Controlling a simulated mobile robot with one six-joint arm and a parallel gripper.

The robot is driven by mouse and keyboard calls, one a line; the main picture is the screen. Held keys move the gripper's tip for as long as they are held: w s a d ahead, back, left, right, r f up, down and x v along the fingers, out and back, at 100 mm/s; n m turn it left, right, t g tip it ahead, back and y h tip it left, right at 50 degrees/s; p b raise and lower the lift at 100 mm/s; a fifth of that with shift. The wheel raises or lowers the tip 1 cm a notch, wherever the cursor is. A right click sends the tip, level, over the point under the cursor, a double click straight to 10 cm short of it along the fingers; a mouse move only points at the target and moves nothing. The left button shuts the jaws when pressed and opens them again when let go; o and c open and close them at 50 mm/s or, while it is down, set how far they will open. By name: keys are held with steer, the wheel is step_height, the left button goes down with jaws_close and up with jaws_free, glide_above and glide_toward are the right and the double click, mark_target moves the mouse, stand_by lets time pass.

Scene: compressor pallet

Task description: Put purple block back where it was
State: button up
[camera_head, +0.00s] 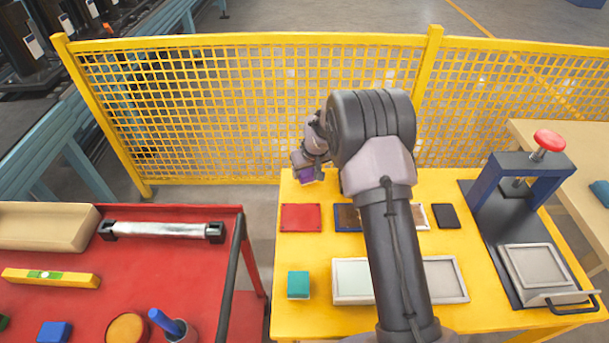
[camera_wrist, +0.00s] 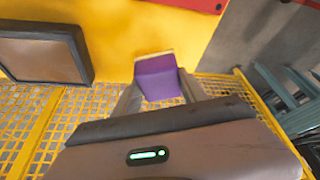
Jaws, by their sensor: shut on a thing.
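The purple block (camera_head: 306,175) is in my gripper (camera_head: 308,172), at the far left corner of the yellow table. In the wrist view the purple block (camera_wrist: 160,80) sits between the two grey fingers of my gripper (camera_wrist: 160,100), with a thin tan strip along one edge. My gripper is shut on it. The yellow table top lies under and beyond the block in the wrist view. I cannot tell whether the block touches the table.
The yellow mesh fence (camera_head: 250,105) stands just behind the table. A red plate (camera_head: 300,217) and teal block (camera_head: 298,284) lie nearer. A brown-faced framed piece (camera_wrist: 40,55) is beside my gripper in the wrist view. A press (camera_head: 530,200) stands right; my arm hides the table's middle.

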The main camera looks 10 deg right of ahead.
mark_target(304, 176)
steer(key=shift+w+a+f, duration=0.15)
steer(key=shift+w, duration=0.35)
steer(key=shift+f+b, duration=0.85)
steer(key=shift+f, duration=0.8)
steer(key=shift+f, duration=0.25)
steer(key=o, duration=1.3)
steer(key=shift+r, duration=0.1)
